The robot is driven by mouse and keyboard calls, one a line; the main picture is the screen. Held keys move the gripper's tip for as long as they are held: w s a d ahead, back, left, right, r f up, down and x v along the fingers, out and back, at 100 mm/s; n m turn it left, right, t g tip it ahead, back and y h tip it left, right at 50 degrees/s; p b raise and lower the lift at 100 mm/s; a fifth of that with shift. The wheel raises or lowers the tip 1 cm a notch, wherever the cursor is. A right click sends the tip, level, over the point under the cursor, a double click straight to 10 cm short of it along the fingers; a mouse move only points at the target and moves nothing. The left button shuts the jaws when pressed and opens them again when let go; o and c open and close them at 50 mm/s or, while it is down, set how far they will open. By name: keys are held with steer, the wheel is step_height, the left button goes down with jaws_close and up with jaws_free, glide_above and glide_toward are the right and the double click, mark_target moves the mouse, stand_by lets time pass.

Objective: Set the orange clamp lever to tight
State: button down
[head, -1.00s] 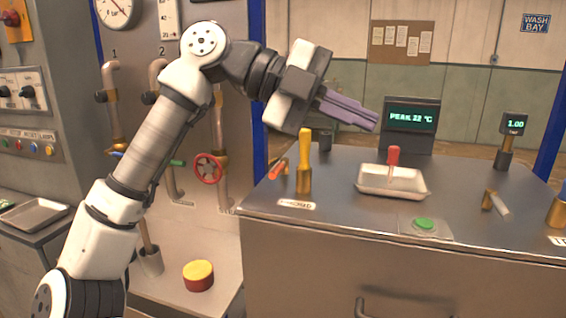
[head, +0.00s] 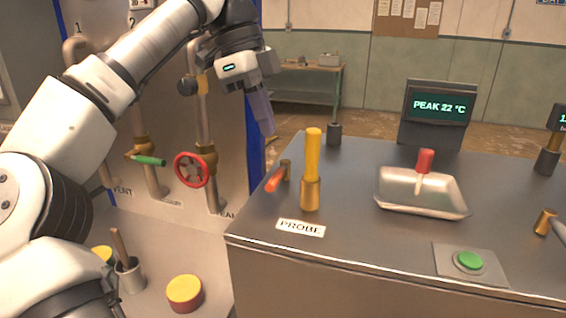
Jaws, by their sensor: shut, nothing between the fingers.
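The orange clamp lever (head: 274,180) sits at the left of the metal bench top, on a small brass pivot (head: 286,168). Its handle slants down and toward the front left from the pivot. It stands just left of the yellow probe handle (head: 313,155), which is upright in a brass holder above the PROBE label (head: 301,228). My gripper (head: 267,132) points down, above and slightly left of the lever, apart from it. Its purple fingers are shut and empty.
A metal tray (head: 450,207) with a red-handled tool (head: 424,172) lies to the right. A green button (head: 468,262) is near the front edge. The display (head: 437,105) reads PEAK 22 °C. A red valve wheel (head: 194,170) is on the pipes at left.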

mark_target(275, 180)
steer(key=shift+s+r, duration=0.15)
steer(key=shift+s, duration=0.05)
steer(key=p+x, duration=0.1)
steer(key=x, duration=0.9)
